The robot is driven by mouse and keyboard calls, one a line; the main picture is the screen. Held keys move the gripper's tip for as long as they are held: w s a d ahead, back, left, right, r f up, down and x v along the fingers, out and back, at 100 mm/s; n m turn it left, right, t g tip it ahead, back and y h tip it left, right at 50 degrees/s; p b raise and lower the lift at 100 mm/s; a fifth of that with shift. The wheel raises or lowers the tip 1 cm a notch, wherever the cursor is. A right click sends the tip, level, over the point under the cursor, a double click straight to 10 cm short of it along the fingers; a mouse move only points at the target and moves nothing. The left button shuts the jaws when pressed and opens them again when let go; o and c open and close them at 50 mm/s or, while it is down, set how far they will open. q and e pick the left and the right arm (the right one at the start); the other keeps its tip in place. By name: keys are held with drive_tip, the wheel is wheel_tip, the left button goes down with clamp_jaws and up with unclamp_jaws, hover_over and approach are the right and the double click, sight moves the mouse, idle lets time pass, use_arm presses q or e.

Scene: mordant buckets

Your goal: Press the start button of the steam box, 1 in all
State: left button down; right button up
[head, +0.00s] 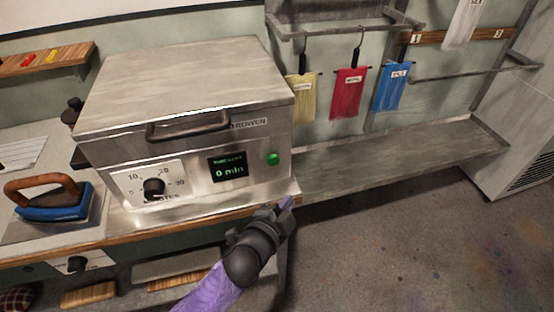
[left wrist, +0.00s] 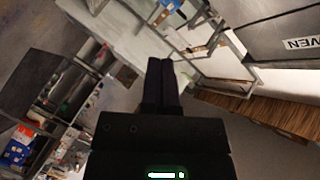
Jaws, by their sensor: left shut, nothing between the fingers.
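The steam box (head: 190,105) is a brushed metal box with a closed lid and a front handle (head: 188,125). Its green start button (head: 272,159) is at the right of the front face, beside a display (head: 228,168) reading 0 min. A black timer dial (head: 154,188) is at the left of the front. My left gripper (head: 287,204) is just below the box's lower right front corner, below and apart from the button. In the left wrist view its fingers (left wrist: 160,85) are together and empty. My right gripper is in neither view.
A blue iron (head: 52,205) stands on the counter left of the box. Yellow, red (head: 347,93) and blue (head: 391,87) cloths hang from a rack behind. A long metal shelf (head: 400,158) runs to the right. The floor at right is clear.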

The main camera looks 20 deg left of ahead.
sight(278, 163)
use_arm(q)
drive_tip(key=shift+w+a+b, duration=0.35)
drive_tip(key=shift+w+a, duration=0.45)
drive_tip(key=shift+w, duration=0.45)
drive_tip(key=shift+w+a+b, duration=0.3)
drive_tip(key=shift+w+a, duration=0.55)
drive_tip(key=shift+w, duration=0.35)
drive_tip(key=shift+w+a+b, duration=0.35)
drive_tip(key=shift+w+a, duration=0.45)
drive_tip(key=shift+w, duration=0.45)
drive_tip(key=shift+w+a, duration=0.2)
drive_tip(key=shift+w, duration=0.1)
drive_tip(key=shift+w+a, duration=0.3)
drive_tip(key=shift+w, duration=0.1)
drive_tip(key=shift+s+d, duration=0.1)
drive_tip(key=shift+s+d+p, duration=0.3)
drive_tip(key=shift+s+d, duration=0.1)
drive_tip(key=shift+s, duration=0.25)
